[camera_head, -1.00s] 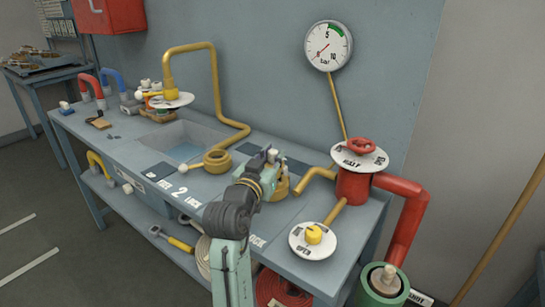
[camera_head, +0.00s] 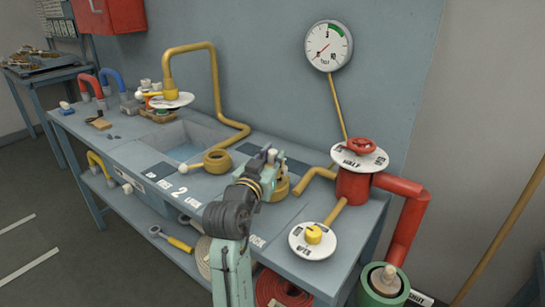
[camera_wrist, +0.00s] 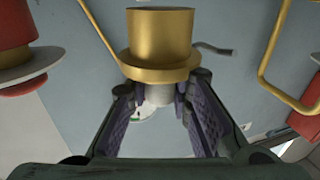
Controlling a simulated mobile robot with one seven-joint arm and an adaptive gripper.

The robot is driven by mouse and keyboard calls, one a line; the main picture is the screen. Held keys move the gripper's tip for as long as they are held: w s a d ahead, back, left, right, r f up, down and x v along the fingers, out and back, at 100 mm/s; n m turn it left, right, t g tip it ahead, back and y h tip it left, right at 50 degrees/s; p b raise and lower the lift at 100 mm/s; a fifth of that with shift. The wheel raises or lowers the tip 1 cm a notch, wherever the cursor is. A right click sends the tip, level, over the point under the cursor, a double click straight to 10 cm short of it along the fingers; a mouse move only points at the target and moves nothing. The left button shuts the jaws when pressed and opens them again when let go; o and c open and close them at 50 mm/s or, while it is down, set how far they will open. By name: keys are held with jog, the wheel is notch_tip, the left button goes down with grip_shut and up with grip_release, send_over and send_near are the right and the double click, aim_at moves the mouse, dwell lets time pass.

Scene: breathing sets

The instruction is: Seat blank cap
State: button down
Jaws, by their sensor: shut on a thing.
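In the wrist view, a brass stepped cap (camera_wrist: 160,40) with a wide flange sits just beyond my fingertips. My gripper (camera_wrist: 161,98) is shut on a grey stem beside the flange, between its two purple pads. In the head view, my gripper (camera_head: 271,158) is over the right half of the bench. The brass cap shows partly behind it (camera_head: 282,188), and the cap's underside is hidden. I cannot tell whether it touches anything below.
A brass ring (camera_head: 217,161) with a white-ball handle lies left of my gripper. A yellow pipe end (camera_head: 305,183), a red valve body (camera_head: 353,188) and a white dial plate (camera_head: 312,252) are close on the right. A sink (camera_head: 185,141) is farther left; a gauge (camera_head: 329,46) hangs above.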

jog(key=shift+f+b, duration=1.15)
jog(key=shift+f, duration=0.3)
jog(key=c, duration=1.4)
grip_release()
jog(key=shift+o, duration=0.2)
jog(key=v, duration=1.2)
